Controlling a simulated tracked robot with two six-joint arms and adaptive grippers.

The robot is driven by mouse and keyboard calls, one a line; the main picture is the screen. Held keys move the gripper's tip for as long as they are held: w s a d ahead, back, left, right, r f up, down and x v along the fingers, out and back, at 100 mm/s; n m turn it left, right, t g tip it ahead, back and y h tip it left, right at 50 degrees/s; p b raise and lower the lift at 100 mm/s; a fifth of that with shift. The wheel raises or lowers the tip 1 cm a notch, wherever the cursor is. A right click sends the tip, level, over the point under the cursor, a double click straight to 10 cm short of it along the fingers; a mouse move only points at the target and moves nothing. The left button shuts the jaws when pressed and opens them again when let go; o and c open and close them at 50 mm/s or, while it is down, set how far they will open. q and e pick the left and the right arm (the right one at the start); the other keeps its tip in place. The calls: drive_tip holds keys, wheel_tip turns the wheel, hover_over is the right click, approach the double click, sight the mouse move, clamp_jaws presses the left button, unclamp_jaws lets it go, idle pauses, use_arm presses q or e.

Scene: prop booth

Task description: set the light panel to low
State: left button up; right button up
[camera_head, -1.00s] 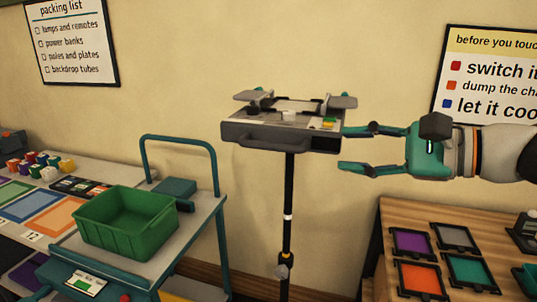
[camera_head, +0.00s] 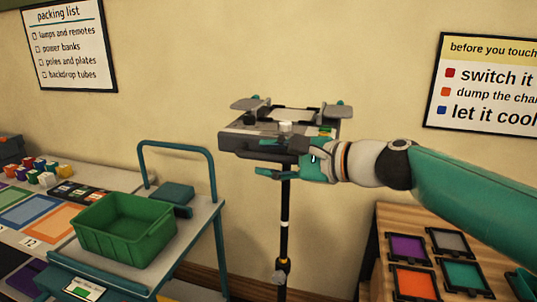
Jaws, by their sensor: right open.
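The light panel (camera_head: 240,128) is a dark grey box with a front handle and clamp-like arms on top. It sits on a black pole stand (camera_head: 285,220) in the middle of the view. A small pale knob (camera_head: 285,127) stands on its top, and a green and yellow patch (camera_head: 326,131) shows near its right end. My right gripper (camera_head: 262,159) is open in front of the panel, with one teal finger at the height of the panel's front and the other below it. It partly hides the front; contact cannot be told. My left gripper is not in view.
A cart (camera_head: 205,215) with a green bin (camera_head: 125,232) stands to the left, beside a table with coloured blocks. A wooden table (camera_head: 405,222) with coloured filter frames (camera_head: 408,248) is at lower right. The wall behind the stand is bare.

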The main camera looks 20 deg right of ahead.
drive_tip(key=shift+w+a+f, duration=0.15)
drive_tip(key=shift+w+a, duration=0.25)
drive_tip(key=shift+w, duration=0.1)
clamp_jaws()
